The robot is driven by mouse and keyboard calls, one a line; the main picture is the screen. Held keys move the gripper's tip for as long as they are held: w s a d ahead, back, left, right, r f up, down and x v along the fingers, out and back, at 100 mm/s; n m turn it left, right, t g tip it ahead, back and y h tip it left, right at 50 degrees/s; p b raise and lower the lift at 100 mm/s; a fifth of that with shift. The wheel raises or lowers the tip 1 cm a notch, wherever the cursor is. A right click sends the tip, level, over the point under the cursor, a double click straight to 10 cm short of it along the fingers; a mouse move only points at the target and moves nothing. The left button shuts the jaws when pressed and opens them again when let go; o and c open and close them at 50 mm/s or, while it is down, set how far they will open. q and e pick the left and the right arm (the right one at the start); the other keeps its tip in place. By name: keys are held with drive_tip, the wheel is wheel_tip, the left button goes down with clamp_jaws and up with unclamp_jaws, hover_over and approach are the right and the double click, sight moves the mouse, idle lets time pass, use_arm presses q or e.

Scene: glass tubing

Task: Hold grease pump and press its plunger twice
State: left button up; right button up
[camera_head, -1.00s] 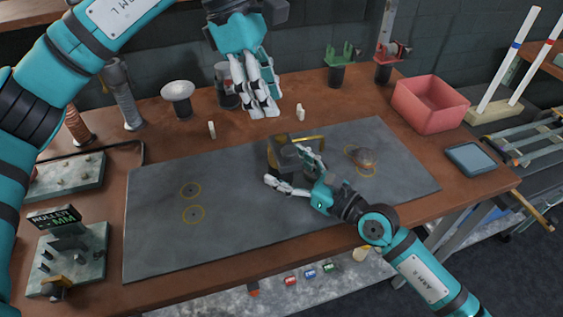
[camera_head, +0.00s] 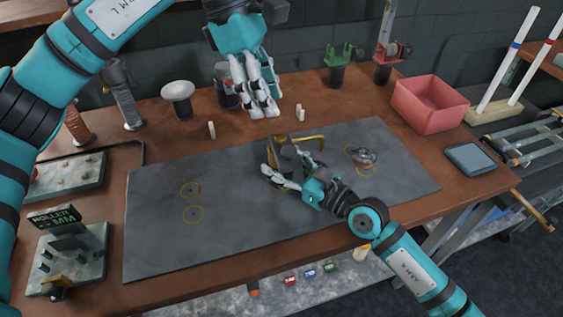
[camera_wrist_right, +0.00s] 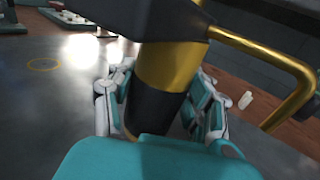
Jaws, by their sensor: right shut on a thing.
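My right gripper (camera_head: 283,180) is shut on a tool (camera_head: 288,155) above the middle of the dark mat. The tool has a dark head, a brass barrel with a black band (camera_wrist_right: 155,110) and a bent brass bar (camera_wrist_right: 275,55). I cannot tell whether this is the grease pump. In the right wrist view my right fingers (camera_wrist_right: 160,105) lie on both sides of the band. My left gripper (camera_head: 264,108) hangs fingers down behind the mat, close to a grey canister (camera_head: 226,88) with a red mark. Its fingers overlap, so its opening is unclear. I cannot make out a plunger.
The mat (camera_head: 225,240) has yellow rings, with a small grey object (camera_head: 364,156) at the right ones. A red bin (camera_head: 430,105) and a tablet (camera_head: 470,159) stand at the right. The mat's left half is clear.

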sight(290, 149)
use_arm(q)
drive_tip(key=shift+c, duration=0.4)
use_arm(e)
drive_tip(key=c, duration=0.3)
use_arm(q)
drive_tip(key=shift+d, duration=0.1)
drive_tip(key=shift+c, duration=1.2)
use_arm(e)
drive_tip(key=shift+c, duration=0.2)
use_arm(q)
drive_tip(key=shift+s+d+m, duration=0.15)
drive_tip(key=shift+d+m, duration=0.1)
drive_tip(key=shift+m, duration=0.35)
drive_tip(key=shift+c, duration=1.2)
drive_tip(key=m, duration=0.1)
drive_tip(key=d+m+y, duration=0.1)
drive_tip(key=m, duration=0.1)
drive_tip(key=shift+s+d+r+m+t+y, duration=0.15)
drive_tip(key=shift+s+d+m+t+y, duration=0.15)
drive_tip(key=shift+d+m+y, duration=0.1)
clamp_jaws()
drive_tip(key=shift+s+d+f+m+t+y, duration=0.1)
drive_tip(key=shift+d+f+m+t+y, duration=0.2)
drive_tip(key=shift+f+m, duration=0.75)
drive_tip(key=shift+s+d+f+m+g+y, duration=0.1)
drive_tip(key=shift+f+m+y, duration=0.25)
drive_tip(key=shift+f+m, duration=0.7)
drive_tip(key=shift+d+f+m+t+y, duration=0.2)
drive_tip(key=shift+f+m+y, duration=0.15)
drive_tip(key=shift+f+m, duration=0.7)
